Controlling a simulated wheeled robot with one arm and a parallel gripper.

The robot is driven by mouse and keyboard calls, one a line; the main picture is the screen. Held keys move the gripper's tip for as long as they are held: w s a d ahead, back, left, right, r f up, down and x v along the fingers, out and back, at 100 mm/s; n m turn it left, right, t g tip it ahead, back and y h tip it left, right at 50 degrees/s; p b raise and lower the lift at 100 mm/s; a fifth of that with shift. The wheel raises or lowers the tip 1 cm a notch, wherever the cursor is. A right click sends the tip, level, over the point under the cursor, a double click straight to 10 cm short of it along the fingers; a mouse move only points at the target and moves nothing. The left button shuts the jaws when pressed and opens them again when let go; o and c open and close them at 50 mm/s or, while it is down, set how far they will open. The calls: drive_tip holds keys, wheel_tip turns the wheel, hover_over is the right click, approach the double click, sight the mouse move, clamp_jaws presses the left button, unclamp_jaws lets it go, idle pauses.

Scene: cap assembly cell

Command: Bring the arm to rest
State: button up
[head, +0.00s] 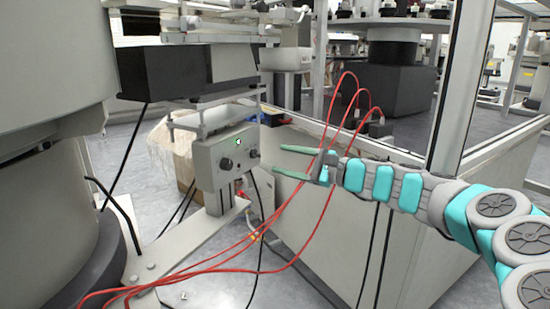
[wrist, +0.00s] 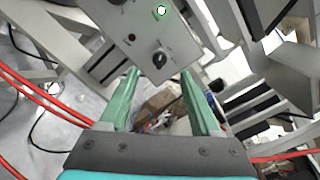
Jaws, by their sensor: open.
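My gripper (head: 277,161) reaches in from the right in the head view, with its two green fingers spread and nothing between them. Its fingertips are close to the right side of a grey control box (head: 226,158). The box has a lit green button and dark knobs. In the wrist view my gripper (wrist: 158,75) is open, and the control box (wrist: 135,40) fills the top, with a black knob between the fingertips. I cannot tell whether a fingertip touches the box.
Red hoses (head: 330,190) loop beside and below my arm. A glass-panelled enclosure (head: 465,190) stands behind and right of it. A large grey cylindrical machine (head: 50,150) fills the left. A wrapped carton (head: 180,150) sits behind the box. Some grey floor is open at lower middle.

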drive_tip(key=shift+s+d, duration=0.2)
drive_tip(key=shift+d, duration=0.05)
drive_tip(key=s+a+f+n+g+h+p, duration=0.15)
drive_tip(key=s+a+n+g, duration=0.3)
drive_tip(key=s, duration=0.65)
drive_tip(key=s+a+f+n+g+h+p, duration=0.1)
drive_tip(key=s+a+n+g+h, duration=0.4)
drive_tip(key=s, duration=0.7)
drive_tip(key=s+d+f+n+h+p, duration=0.1)
drive_tip(key=s+d+f+n+h, duration=0.1)
drive_tip(key=s+d+f+h, duration=0.2)
drive_tip(key=s+d+f+n+h+p, duration=0.2)
drive_tip(key=s+d+f+h, duration=0.3)
drive_tip(key=s+d+f, duration=0.5)
drive_tip(key=s+d+n, duration=0.1)
drive_tip(key=s+d, duration=0.8)
drive_tip(key=s, duration=0.1)
drive_tip(key=shift+s+f+g, duration=0.15)
drive_tip(key=shift+s+g, duration=0.1)
drive_tip(key=shift+g, duration=0.1)
